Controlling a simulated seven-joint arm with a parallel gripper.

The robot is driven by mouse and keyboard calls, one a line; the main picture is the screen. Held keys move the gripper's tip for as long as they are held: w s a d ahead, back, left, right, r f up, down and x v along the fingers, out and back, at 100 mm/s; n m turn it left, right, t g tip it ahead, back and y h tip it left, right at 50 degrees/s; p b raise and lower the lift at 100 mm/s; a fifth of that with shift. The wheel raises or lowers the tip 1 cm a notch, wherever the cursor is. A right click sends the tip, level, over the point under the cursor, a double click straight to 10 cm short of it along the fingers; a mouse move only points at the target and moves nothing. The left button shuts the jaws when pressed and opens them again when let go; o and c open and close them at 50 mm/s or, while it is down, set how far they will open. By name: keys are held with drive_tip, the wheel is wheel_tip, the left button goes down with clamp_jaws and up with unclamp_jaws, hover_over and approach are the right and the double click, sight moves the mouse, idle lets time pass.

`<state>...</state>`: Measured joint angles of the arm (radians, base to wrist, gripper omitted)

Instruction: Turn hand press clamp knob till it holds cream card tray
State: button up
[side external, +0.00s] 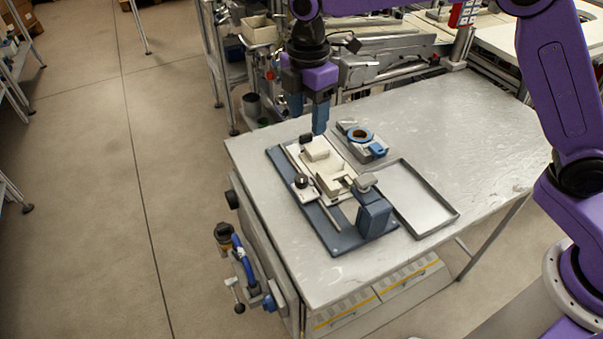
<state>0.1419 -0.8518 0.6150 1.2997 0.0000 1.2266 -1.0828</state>
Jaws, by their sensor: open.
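The hand press has a blue base plate (335,238) and a dark blue upright block (374,213) at its front end. What looks like the cream card tray (331,182) sits on the pale bed of the press. One black knob (306,139) is at the far end of the bed, and another black knob (300,181) is on its left side. I cannot tell which is the clamp knob, nor whether the clamp touches the tray. My gripper (308,117) points down, open and empty, just above the far-end knob. It appears apart from the knob.
A grey fixture with a tape reel (360,136) stands right of the press. An empty shallow metal tray (415,197) lies beside the press on its right. The metal table (470,130) is clear at right and far right. Shelving and machinery stand behind the table.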

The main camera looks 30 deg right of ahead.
drive_tip(key=w, duration=0.2)
approach(302, 178)
wheel_tip(302, 178, down, 9)
drive_tip(key=shift+r, duration=0.1)
idle(0.4)
drive_tip(key=c, duration=1)
drive_tip(key=shift+c, duration=0.2)
